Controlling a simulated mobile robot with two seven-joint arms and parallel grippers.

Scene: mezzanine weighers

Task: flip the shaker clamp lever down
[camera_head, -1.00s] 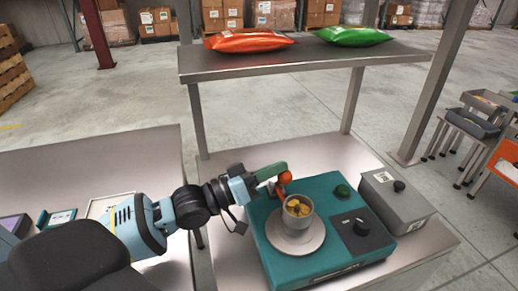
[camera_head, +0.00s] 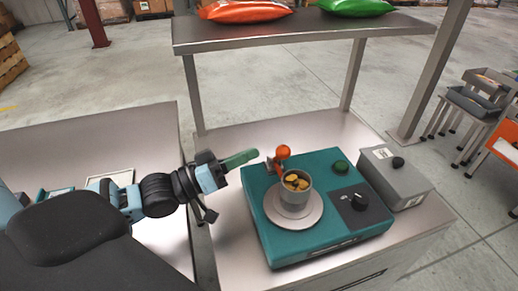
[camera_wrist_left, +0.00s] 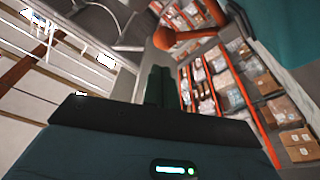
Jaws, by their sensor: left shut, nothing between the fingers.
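The teal shaker (camera_head: 325,225) stands on the metal table. Its clamp lever, with an orange ball knob (camera_head: 283,152), stands up at the back left of its top. A metal cup (camera_head: 297,187) with yellowish pieces inside stands on the shaker's round plate (camera_head: 290,218). My left gripper (camera_head: 255,154) is shut and empty, its green fingers pointing at the knob from the left with a small gap. In the left wrist view, the shut fingers (camera_wrist_left: 155,85) show with the orange knob (camera_wrist_left: 165,38) beyond them. My right gripper is not in view.
A raised shelf (camera_head: 300,30) spans behind the shaker, bearing an orange bag (camera_head: 246,10) and a green bag (camera_head: 352,7). A grey box (camera_head: 395,178) stands right of the shaker. Bare tabletop lies behind the shaker.

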